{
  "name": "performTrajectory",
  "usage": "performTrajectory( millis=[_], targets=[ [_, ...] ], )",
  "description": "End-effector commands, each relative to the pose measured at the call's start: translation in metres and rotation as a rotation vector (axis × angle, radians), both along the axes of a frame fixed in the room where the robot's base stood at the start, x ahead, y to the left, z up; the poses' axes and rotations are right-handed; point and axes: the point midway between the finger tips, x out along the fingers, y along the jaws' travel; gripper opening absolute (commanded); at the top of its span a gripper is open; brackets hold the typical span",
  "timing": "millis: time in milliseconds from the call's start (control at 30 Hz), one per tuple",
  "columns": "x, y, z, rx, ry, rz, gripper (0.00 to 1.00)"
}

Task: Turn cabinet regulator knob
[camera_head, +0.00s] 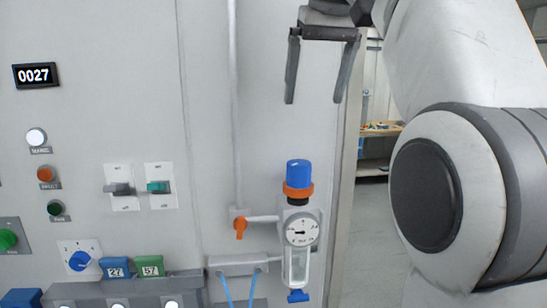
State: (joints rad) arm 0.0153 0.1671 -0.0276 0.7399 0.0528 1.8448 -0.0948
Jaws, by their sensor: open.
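The cabinet regulator (301,231) is mounted low on the right part of the grey cabinet front. Its blue knob (299,173) sits on top, with an orange ring (298,191) below it. A round gauge (302,230) and a clear bowl (298,267) are under the ring. My gripper (317,101) is open and empty, with its two fingers pointing down. It appears above the knob in the picture, apart from it. How far it stands from the cabinet front cannot be told.
A vertical pipe (233,110) runs down left of the regulator to an orange valve handle (240,226). Switches, including a green one (158,187), and a blue dial (79,261) are further left. Blue hoses (226,290) hang below. A shelf (380,131) stands behind, right of the cabinet.

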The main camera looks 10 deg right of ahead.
Motion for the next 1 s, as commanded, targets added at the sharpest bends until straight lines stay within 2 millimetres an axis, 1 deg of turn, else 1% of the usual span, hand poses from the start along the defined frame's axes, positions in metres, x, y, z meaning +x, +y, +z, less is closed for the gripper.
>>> performTrajectory(
  millis=[67, 133, 267, 600, 800, 900, 1000],
  targets=[
    [0.001, 0.000, 0.001, 0.000, 0.000, 0.001, 0.94],
    [0.003, 0.000, -0.002, -0.001, 0.001, 0.002, 0.94],
    [0.008, 0.001, -0.019, -0.001, 0.003, 0.002, 0.94],
    [0.035, 0.003, -0.086, -0.001, 0.004, 0.002, 0.94],
    [0.051, 0.004, -0.124, -0.001, 0.003, 0.002, 0.94],
    [0.058, 0.005, -0.138, -0.001, 0.002, 0.002, 0.94],
    [0.063, 0.005, -0.149, -0.001, 0.001, 0.002, 0.94]
  ],
)
